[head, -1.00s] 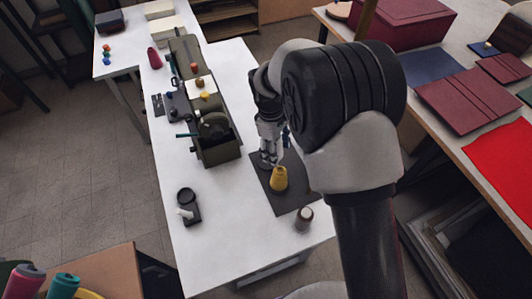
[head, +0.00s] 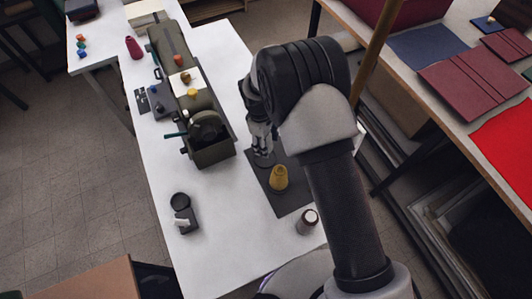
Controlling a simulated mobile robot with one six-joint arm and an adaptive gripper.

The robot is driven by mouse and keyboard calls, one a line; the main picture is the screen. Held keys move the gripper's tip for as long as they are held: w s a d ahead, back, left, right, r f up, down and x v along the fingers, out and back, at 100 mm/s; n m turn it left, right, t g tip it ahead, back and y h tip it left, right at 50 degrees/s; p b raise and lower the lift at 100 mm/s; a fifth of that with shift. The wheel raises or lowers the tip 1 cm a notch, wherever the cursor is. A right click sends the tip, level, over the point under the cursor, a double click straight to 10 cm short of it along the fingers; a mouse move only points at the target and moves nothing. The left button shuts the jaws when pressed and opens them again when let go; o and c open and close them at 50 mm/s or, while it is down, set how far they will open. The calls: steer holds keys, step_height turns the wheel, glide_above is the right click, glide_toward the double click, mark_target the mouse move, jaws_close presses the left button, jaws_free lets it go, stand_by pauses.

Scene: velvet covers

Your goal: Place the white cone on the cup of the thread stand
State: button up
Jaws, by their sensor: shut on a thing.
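My gripper (head: 263,157) points down over the far end of a dark mat (head: 290,197), just behind a yellow cone (head: 278,178). It is shut on a pale thing, seemingly the white cone, which is mostly hidden by the fingers and small in view. A small dark stand with a round black cup (head: 179,200) and a white peg-like part (head: 181,222) is at the left front of the white table; it looks like the thread stand. The cup looks empty.
A dark green machine (head: 208,150) stands on the white table (head: 225,235) between the stand and the far side. A brown-grey spool with a pale top (head: 307,222) is at the right front edge. The table between stand and mat is clear.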

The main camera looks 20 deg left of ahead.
step_height(320, 180, down, 7)
steer(key=shift+f+b, duration=0.2)
steer(key=shift+b, duration=0.3)
steer(key=shift+f, duration=0.1)
steer(key=o, duration=1.1)
steer(key=r, duration=0.4)
steer(key=a+r+p, duration=0.1)
steer(key=r, duration=0.3)
steer(key=r+p, duration=0.1)
steer(key=r, duration=0.3)
steer(key=shift+a+r, duration=0.1)
steer(key=shift+a, duration=0.15)
